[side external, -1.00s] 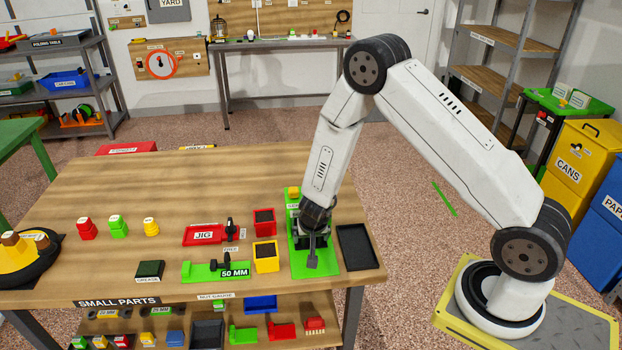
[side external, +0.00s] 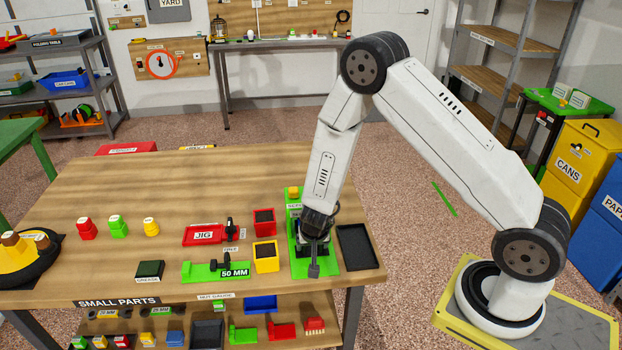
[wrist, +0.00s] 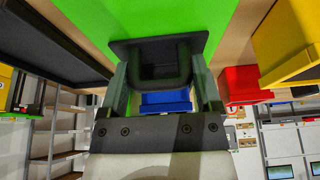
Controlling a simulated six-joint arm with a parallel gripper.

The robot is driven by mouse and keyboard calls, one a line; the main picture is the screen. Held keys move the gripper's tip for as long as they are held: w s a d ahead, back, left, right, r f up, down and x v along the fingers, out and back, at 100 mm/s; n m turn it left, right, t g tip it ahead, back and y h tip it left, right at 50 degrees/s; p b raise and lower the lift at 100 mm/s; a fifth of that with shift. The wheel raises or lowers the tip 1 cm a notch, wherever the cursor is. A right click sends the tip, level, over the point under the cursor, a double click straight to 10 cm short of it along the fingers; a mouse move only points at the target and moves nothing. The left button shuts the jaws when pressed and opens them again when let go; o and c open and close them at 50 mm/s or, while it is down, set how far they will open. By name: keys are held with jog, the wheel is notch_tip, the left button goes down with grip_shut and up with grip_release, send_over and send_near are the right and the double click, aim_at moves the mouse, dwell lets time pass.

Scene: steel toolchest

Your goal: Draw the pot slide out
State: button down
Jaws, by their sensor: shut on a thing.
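My gripper (side external: 312,246) is low over the green base (side external: 330,265) near the right end of the table. In the wrist view its two grey fingers (wrist: 163,76) stand on either side of a black U-shaped handle and are shut on it. That handle belongs to the dark pot slide (wrist: 166,45), whose flat plate lies against the green base. In the side view the slide is mostly hidden by my gripper, so how far it is out is hard to tell. A small yellow piece (side external: 293,193) stands at the far end of the base.
A black tray (side external: 354,247) is close on the right of the base. Yellow (side external: 266,257) and red (side external: 264,222) bins stand close on its left. The green 50 MM gauge (side external: 205,272) and red jig (side external: 203,235) lie further left. The table's front edge is just nearer than the base.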

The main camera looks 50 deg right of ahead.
jog(key=s+a, duration=0.4)
grip_release()
jog(key=shift+w, duration=0.1)
jog(key=shift+r, duration=0.15)
jog(key=v, duration=0.7)
jog(key=shift+r, duration=0.2)
jog(key=shift+a, duration=0.1)
dwell(0.5)
